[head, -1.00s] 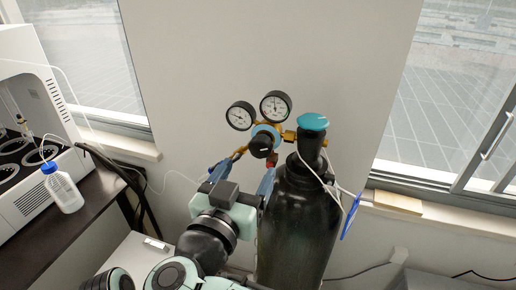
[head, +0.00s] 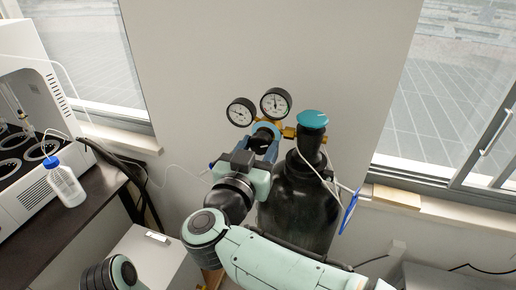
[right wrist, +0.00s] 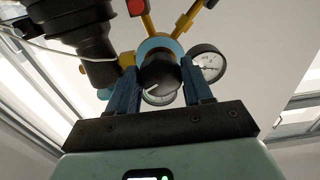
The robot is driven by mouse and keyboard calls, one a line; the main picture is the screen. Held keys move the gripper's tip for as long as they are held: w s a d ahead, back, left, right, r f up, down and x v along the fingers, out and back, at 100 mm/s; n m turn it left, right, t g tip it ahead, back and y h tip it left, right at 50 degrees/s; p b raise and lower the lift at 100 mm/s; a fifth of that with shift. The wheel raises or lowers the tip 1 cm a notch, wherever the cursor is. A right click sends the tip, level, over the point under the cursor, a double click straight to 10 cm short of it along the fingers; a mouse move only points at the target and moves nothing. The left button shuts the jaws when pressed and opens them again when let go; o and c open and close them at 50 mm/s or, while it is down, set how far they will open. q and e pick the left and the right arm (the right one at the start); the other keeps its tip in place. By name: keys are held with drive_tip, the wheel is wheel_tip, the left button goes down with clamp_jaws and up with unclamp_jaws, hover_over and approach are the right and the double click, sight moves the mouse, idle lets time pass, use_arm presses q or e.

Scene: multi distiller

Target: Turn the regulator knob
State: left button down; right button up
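The regulator knob (head: 263,138) is a black round knob on the blue-ringed regulator body, below two pressure gauges, beside the top of a dark gas cylinder (head: 300,205). My right gripper (head: 262,146) is up at the regulator in the head view and partly hides the knob. In the right wrist view the knob (right wrist: 160,72) lies between the two blue fingers (right wrist: 160,80), one on each side. The fingers are apart, and firm contact with the knob cannot be made out. My left gripper is not in view.
Two gauges (head: 275,102) stand just above the knob. A teal valve cap (head: 312,119) tops the cylinder, with a white tube and blue tag (head: 349,212) at its right. A white bottle (head: 65,183) stands on the dark bench at left.

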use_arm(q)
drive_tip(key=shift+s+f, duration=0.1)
use_arm(e)
drive_tip(key=shift+f+m+b, duration=0.1)
drive_tip(key=shift+m+b, duration=0.55)
drive_tip(key=shift+m, duration=0.95)
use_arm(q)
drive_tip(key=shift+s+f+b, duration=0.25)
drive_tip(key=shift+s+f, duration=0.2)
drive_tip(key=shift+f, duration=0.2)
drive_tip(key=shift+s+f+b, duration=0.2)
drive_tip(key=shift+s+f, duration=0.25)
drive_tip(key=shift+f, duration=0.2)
use_arm(e)
drive_tip(key=shift+m, duration=1.3)
drive_tip(key=o, duration=1)
drive_tip(key=shift+a, duration=0.1)
